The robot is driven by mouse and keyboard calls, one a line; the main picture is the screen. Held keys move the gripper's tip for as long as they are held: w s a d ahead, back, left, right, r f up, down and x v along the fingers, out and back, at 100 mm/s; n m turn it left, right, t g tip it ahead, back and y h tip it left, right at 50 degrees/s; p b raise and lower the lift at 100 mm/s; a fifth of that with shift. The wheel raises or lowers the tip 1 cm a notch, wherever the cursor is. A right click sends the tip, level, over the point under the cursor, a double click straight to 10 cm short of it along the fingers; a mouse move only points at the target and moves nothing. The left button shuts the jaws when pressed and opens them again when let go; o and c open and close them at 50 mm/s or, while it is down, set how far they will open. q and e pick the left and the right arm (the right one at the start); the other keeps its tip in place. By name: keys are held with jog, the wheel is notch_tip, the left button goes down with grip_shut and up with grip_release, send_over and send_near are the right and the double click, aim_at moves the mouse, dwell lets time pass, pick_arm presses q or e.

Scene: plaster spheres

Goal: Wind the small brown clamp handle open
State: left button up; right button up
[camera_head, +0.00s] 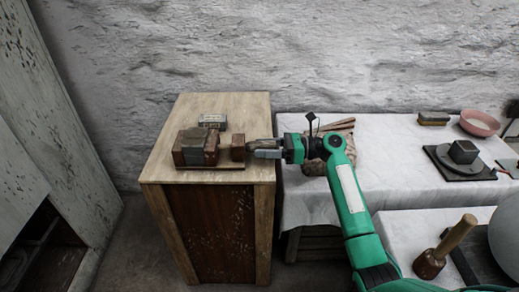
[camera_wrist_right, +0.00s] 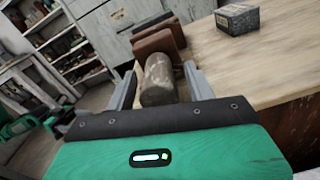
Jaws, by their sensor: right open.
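The clamp (camera_head: 195,147) sits on the wooden cabinet top, with brown jaws around a dark block and another brown block at its right end. Its small brown handle (camera_wrist_right: 160,92) is a worn, rounded cylinder pointing toward my right wrist camera, with the brown clamp blocks (camera_wrist_right: 158,42) behind it. My right gripper (camera_wrist_right: 160,76) is open, one grey finger on each side of the handle, with gaps showing. In the head view my right gripper (camera_head: 262,150) reaches in from the right at the clamp's right end.
A small grey box (camera_head: 212,120) lies behind the clamp on the cabinet (camera_head: 225,102). To the right, a white-covered table (camera_head: 390,145) holds a pink bowl (camera_head: 479,123) and a dark block (camera_head: 463,151). A wooden mallet (camera_head: 445,247) stands at the front right.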

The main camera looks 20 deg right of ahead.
jog(key=shift+x, duration=0.8)
jog(key=c, duration=1)
